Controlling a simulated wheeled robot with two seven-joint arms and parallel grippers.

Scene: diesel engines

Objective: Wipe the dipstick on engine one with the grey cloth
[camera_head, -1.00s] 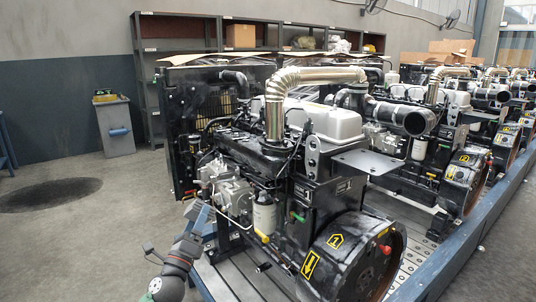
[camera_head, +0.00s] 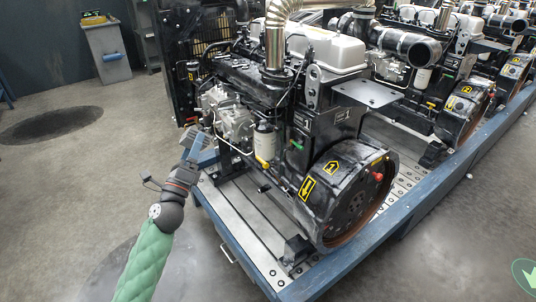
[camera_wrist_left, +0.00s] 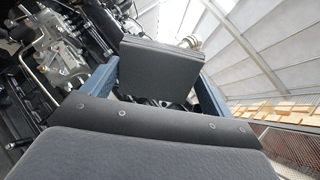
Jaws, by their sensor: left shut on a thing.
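Engine one (camera_head: 250,80) is the nearest engine, with a yellow "1" label on its black flywheel housing. A small yellow-ended part (camera_head: 263,163) beside the white filter may be the dipstick handle; I cannot be sure. My left gripper (camera_head: 198,150) is left of and slightly below the engine's grey pump side, apart from it. It is shut on a flat grey piece that looks like the folded grey cloth (camera_head: 183,138). In the left wrist view, the cloth (camera_wrist_left: 160,70) sits between the blue fingers and hides what lies behind it. My right gripper is out of view.
A blue-edged metal stand (camera_head: 340,278) carries engine one, with more engines in a row at right. A grey bin (camera_head: 106,50) stands at upper left. The floor (camera_head: 80,190) at left is open, with a dark stain.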

